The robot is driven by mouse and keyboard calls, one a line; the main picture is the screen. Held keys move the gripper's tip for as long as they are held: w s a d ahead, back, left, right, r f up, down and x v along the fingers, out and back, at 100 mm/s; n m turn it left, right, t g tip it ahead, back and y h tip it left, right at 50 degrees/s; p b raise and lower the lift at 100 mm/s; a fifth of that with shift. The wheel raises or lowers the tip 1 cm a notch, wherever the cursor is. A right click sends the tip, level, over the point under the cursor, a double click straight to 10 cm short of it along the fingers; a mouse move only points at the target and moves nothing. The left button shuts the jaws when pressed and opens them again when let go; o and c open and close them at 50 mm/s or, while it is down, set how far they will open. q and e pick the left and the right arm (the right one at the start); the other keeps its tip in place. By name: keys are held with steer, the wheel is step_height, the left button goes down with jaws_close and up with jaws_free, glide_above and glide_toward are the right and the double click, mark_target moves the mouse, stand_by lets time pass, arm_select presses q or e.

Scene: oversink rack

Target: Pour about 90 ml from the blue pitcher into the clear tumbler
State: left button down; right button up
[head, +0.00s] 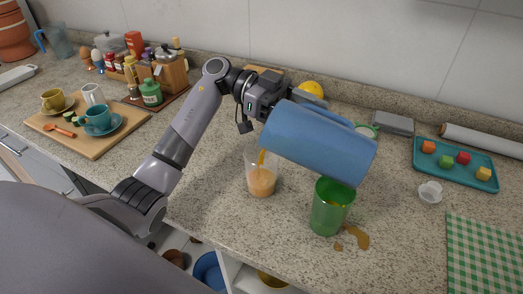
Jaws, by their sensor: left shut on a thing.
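The blue pitcher (320,142) is tilted almost onto its side above the counter, its lower-left end over the clear tumbler (250,165). My left gripper (265,97) is shut on the pitcher at its upper left; its fingertips are mostly hidden. A thin orange-brown stream (261,157) runs down from the pitcher's left end into the tumbler. The tumbler stands upright and holds orange-brown liquid (261,183) in roughly its lower half. My right gripper is out of view.
A teal tray (455,172), small white cup (430,192) and checked cloth (485,255) lie right. A wooden board (85,143) with cups lies left.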

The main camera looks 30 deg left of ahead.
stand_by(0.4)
arm_select(q)
steer(key=r+y+p, duration=0.1)
steer(key=d+r+y+p, duration=0.1)
steer(key=r+y+p, duration=0.1)
steer(key=d+r+y+p, duration=0.1)
steer(key=shift+d+r+y+p, duration=0.1)
steer(key=shift+r+y+p, duration=0.15)
steer(key=shift+y+p, duration=0.15)
steer(key=shift+r, duration=0.2)
stand_by(1.8)
